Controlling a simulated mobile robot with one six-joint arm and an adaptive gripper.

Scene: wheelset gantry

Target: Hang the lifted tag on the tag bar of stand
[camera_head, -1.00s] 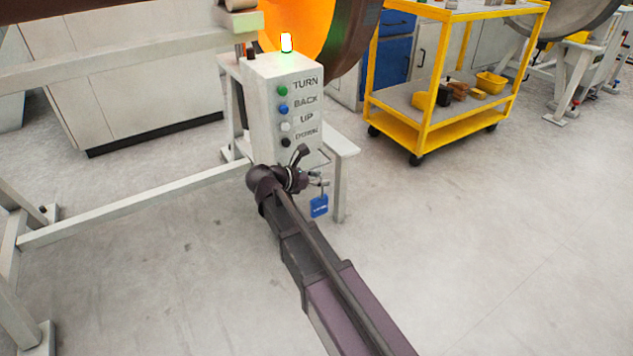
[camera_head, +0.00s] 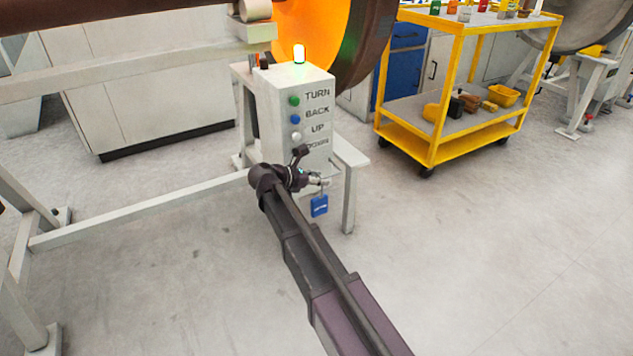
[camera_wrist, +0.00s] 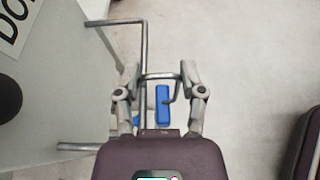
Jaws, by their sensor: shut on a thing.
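My gripper (camera_head: 322,182) is beside the right side of the white control stand (camera_head: 318,105). In the wrist view my gripper (camera_wrist: 160,76) is shut on the thin grey hanger of the blue tag (camera_head: 320,206). The blue tag also shows in the wrist view (camera_wrist: 162,105), below the fingers. The grey tag bar (camera_wrist: 117,22) runs out from the stand's side and bends along it, passing just left of or under the hanger. I cannot tell whether the hanger touches the bar. In the head view my arm and gripper hide most of the bar.
A white beam (camera_head: 140,208) runs low to the left. A yellow trolley (camera_head: 450,152) stands at the back right. The floor on the right is clear.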

